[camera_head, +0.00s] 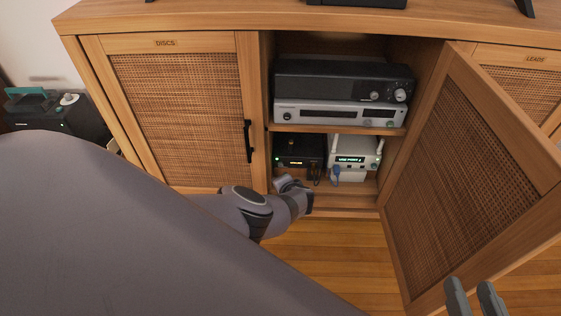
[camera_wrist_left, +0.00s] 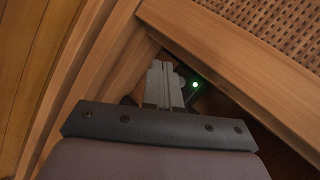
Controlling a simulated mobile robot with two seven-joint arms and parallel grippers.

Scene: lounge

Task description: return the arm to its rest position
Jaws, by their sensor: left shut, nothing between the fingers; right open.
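My left arm comes in from the left in the head view, and its wrist is at the lower opening of the wooden cabinet (camera_head: 252,100). In the left wrist view my left gripper (camera_wrist_left: 165,68) has its two fingers pressed together with nothing between them. It points into a dark gap between wooden edges, close to a small green light (camera_wrist_left: 195,85). In the head view the left fingers are mostly hidden by the wrist. My right gripper (camera_head: 473,286) is at the lower right with its fingers apart and empty, in front of the open door (camera_head: 465,185).
A silver unit (camera_head: 340,115) is on the shelf above. The closed door (camera_head: 180,110) is left of the opening. Wooden floor (camera_head: 325,255) lies bare in front.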

